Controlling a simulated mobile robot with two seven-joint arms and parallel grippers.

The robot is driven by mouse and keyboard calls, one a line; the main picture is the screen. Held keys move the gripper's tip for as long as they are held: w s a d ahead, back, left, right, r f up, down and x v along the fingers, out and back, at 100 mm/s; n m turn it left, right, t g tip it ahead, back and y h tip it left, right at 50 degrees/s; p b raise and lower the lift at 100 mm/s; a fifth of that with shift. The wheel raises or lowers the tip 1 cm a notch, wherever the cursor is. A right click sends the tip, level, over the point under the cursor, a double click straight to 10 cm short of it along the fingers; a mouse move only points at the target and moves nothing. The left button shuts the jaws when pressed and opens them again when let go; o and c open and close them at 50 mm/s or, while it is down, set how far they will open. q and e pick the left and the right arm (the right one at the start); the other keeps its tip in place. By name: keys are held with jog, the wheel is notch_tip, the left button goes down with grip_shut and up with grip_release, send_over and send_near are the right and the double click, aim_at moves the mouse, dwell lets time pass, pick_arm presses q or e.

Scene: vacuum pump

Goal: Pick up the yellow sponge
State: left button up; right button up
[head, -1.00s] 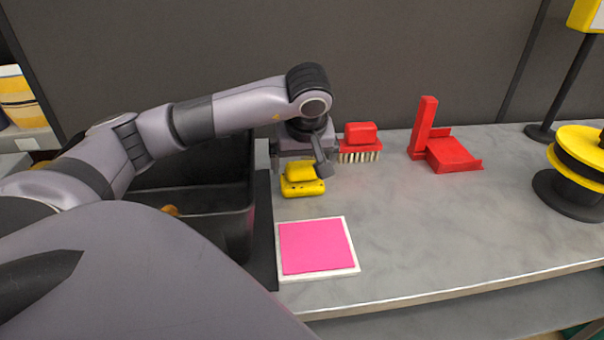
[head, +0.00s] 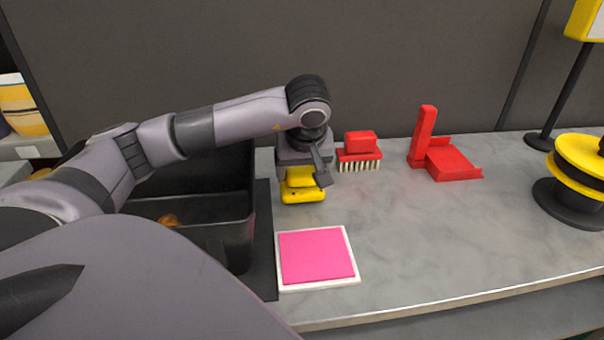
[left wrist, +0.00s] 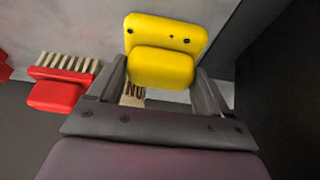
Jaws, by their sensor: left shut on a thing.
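The yellow sponge (head: 303,190) has a wide holed base and a narrower raised top block. It is at the left part of the grey counter, behind the pink pad. My left gripper (head: 305,172) reaches down over it from behind and is shut on its top block. In the left wrist view the sponge (left wrist: 162,50) shows between the two fingers (left wrist: 160,88). Whether its base touches the counter is hard to tell. My right gripper is not in view.
A red brush (head: 359,150) stands close to the right of my left gripper. A red dustpan (head: 450,160) is farther right, and a yellow-black spool (head: 580,170) at the far right. A pink pad on a white tile (head: 345,280) lies in front. A black bin (head: 235,240) is at left.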

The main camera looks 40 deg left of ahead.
pick_arm(q)
notch_tip(320, 180, up, 10)
jog(key=shift+f+p, duration=0.1)
jog(key=shift+p, duration=0.25)
notch_tip(320, 180, up, 9)
jog(key=p, duration=0.4)
send_over(302, 168)
jog(key=shift+d+r, duration=0.1)
jog(key=shift+r, duration=0.1)
jog(key=shift+o, duration=1.1)
jog(key=shift+c, duration=0.4)
jog(key=shift+s, duration=0.1)
